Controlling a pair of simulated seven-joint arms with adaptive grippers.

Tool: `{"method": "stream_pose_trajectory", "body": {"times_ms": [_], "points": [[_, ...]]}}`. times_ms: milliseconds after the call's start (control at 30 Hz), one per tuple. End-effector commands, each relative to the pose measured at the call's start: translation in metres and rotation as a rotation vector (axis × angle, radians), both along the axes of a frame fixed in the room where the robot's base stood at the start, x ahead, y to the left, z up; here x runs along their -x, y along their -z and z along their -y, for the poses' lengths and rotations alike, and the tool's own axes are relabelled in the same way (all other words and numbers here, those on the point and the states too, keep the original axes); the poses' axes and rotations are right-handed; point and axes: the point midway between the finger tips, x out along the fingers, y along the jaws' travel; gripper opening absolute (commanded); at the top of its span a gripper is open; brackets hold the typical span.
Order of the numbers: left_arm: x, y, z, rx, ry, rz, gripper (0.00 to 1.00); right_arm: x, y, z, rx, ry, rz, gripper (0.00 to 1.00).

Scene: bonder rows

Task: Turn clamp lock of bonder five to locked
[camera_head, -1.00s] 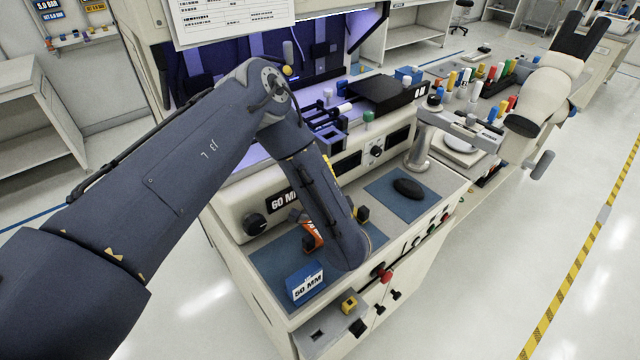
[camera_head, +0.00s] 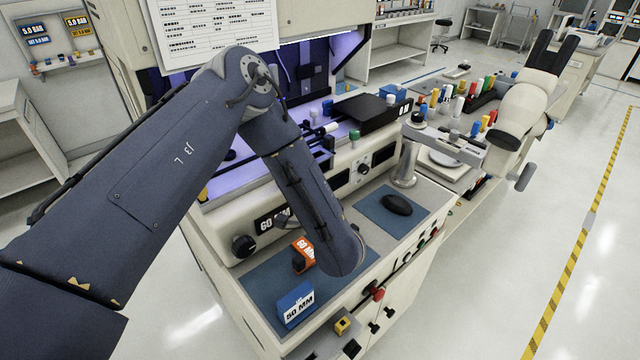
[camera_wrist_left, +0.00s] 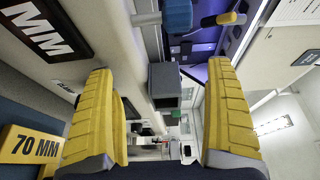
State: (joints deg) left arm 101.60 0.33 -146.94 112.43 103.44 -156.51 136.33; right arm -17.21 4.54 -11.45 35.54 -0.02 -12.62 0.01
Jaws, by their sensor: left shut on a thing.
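The bonder machine (camera_head: 225,215) stands before me with a cream front panel. A black label reading 60 MM (camera_head: 272,221) and a black round knob (camera_head: 243,246) are on it. My left arm crosses in front and hides its gripper in the head view. In the left wrist view my left gripper (camera_wrist_left: 165,110) has yellow fingers either side of a grey block-like part (camera_wrist_left: 165,80), and is shut on it. I cannot tell whether this part is the clamp lock, nor its lock position. No number five is readable. My right gripper is not in view.
An orange block (camera_head: 303,256) and a blue 50 MM block (camera_head: 295,304) sit on the blue mat (camera_head: 258,288). A black mouse (camera_head: 397,204) lies on another mat. A white microscope (camera_head: 525,110) stands right.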

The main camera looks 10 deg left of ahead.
Motion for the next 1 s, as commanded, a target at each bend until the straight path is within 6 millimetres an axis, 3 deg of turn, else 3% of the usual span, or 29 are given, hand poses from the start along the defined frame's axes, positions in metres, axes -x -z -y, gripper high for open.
{"method": "stream_pose_trajectory", "body": {"times_ms": [67, 133, 1000], "points": [[-0.002, -0.009, 0.009, 0.006, 0.017, 0.021, 0.61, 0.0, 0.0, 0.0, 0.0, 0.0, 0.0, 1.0], [0.0, -0.01, 0.012, 0.007, 0.017, 0.02, 0.38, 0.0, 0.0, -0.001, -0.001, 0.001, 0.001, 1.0], [0.032, -0.024, 0.045, -0.001, 0.007, 0.004, 0.38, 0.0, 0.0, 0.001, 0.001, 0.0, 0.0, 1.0]]}}
